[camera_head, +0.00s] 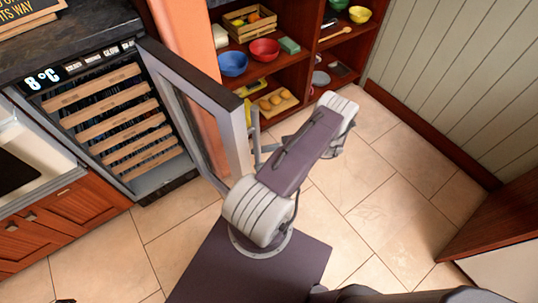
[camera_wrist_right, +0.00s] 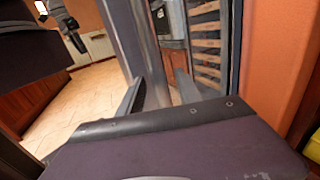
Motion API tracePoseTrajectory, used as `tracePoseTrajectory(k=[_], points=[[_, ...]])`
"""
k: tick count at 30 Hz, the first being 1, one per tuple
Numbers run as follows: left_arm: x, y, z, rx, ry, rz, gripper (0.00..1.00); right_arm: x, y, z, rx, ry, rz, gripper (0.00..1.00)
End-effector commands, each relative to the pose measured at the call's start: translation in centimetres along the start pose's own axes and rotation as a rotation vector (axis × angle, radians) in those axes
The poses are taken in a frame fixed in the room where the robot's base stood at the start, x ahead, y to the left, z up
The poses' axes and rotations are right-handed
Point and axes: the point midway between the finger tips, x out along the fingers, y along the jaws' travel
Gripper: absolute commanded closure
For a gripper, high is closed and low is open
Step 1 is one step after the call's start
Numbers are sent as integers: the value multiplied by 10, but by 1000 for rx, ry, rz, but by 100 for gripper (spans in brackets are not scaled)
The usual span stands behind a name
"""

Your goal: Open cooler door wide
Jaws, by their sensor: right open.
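The cooler (camera_head: 110,110) stands at the left in the head view, with wooden-fronted racks and an 8°C display. Its door (camera_head: 238,135), a grey frame with a glass pane, stands swung out, well away from the racks. My right gripper (camera_head: 258,142) is at the door's free edge, partly hidden by my arm. In the right wrist view, my open right gripper (camera_wrist_right: 160,88) has its fingers apart near the upright grey door frame (camera_wrist_right: 143,45); contact is unclear. What looks like my left gripper (camera_wrist_right: 70,32) shows small at the top left there; its jaws are unclear.
A red-brown shelf unit (camera_head: 295,75) with bowls, a crate and food stands behind the door. Tiled floor (camera_head: 385,215) is open to the right. Wooden cabinets (camera_head: 60,225) stand below left, and another wooden unit (camera_head: 500,225) stands at the right edge.

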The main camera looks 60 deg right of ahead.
Motion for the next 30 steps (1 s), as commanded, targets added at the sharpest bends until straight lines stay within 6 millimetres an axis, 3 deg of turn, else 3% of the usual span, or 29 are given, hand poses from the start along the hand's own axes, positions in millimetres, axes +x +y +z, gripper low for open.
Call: tracePoseTrajectory(k=[6, 12, 30], points=[[2, 0, 0, 0, 0, 0, 64, -44, 0, -2, -3, 3, -4, 59], [6, 0, 1, 0, 0, 0, 64, -73, 0, -2, -1, 2, -2, 59], [6, 0, 1, 0, 0, 0, 64, -79, 0, 0, 0, 0, -1, 59]])
